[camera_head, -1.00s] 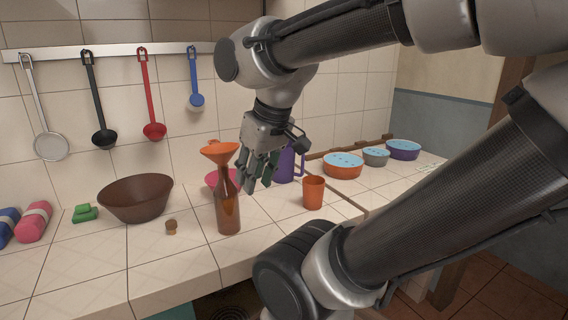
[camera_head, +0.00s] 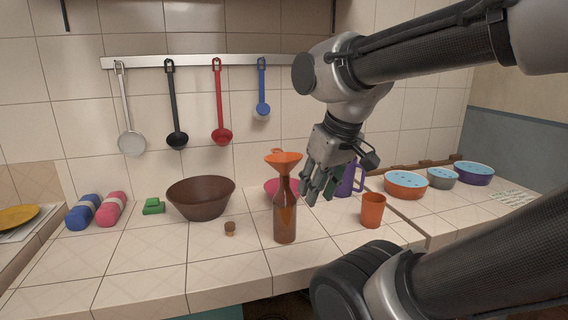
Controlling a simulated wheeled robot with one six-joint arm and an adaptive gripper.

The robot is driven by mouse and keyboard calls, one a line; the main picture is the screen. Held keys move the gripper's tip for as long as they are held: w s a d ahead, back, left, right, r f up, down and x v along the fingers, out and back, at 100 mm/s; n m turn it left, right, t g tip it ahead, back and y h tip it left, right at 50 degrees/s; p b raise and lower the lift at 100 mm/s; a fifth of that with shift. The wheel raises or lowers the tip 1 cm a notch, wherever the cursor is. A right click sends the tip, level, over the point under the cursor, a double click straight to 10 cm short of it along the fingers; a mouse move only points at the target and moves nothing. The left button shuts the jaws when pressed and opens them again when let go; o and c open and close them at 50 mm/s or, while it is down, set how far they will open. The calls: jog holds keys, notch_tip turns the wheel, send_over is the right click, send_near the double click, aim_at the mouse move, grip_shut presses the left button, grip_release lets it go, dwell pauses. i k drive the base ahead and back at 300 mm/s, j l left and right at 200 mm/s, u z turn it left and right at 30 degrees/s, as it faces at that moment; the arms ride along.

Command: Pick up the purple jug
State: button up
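The purple jug (camera_head: 347,183) stands on the tiled counter, partly hidden behind my gripper. Its handle shows on its right side. My gripper (camera_head: 318,197) points down in front of the jug and a little to its left. Its fingers look spread apart, and I see nothing held between them. I cannot tell whether the fingers touch the jug.
A brown bottle (camera_head: 285,222) with an orange funnel (camera_head: 284,160) stands close to the left of my gripper. A pink bowl (camera_head: 272,187) is behind it. An orange cup (camera_head: 372,211) stands to the right. Several bowls line the right. A brown bowl (camera_head: 201,206) is left.

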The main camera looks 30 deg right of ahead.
aim_at(344, 190)
jog(key=k+l, duration=0.1)
jog(key=l, duration=0.9)
jog(key=k+l+u, duration=0.1)
jog(key=l, duration=0.45)
jog(key=k+l, duration=0.1)
jog(key=l, duration=0.4)
jog(key=k+l+u, duration=0.1)
jog(key=l, duration=0.4)
jog(key=k+l, duration=0.15)
jog(key=l, duration=0.35)
